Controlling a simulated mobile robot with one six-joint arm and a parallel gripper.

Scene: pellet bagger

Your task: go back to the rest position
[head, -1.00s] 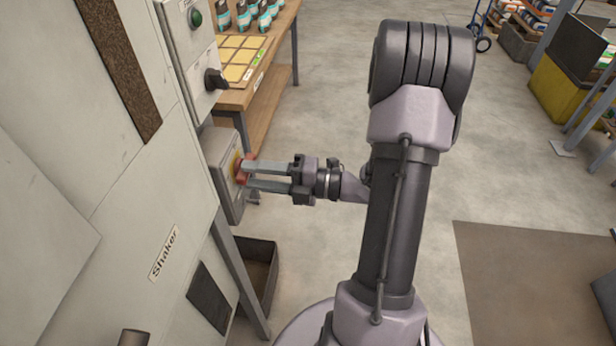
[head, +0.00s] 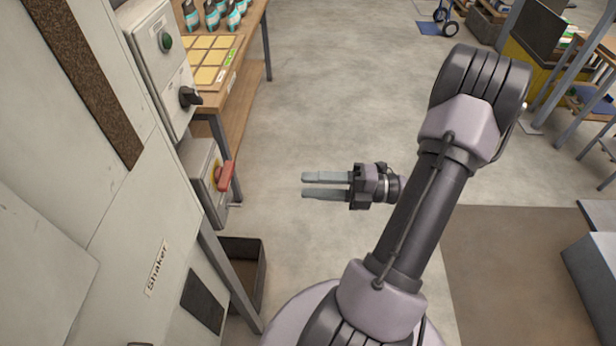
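My gripper (head: 304,185) is open and empty, in free air over the grey floor, with its two fingers pointing left. To its left, clearly apart from it, a red handle (head: 226,176) on a yellow round base sits on a grey box (head: 199,163) on the machine. The handle stands roughly upright in the picture.
The machine's panel (head: 110,225) with a "Shaker" label fills the left. A control box (head: 158,60) has a green button and a black knob. A wooden table (head: 247,45) with bottles stands behind. A dark bin (head: 246,262) is below. The floor (head: 340,90) behind my gripper is clear.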

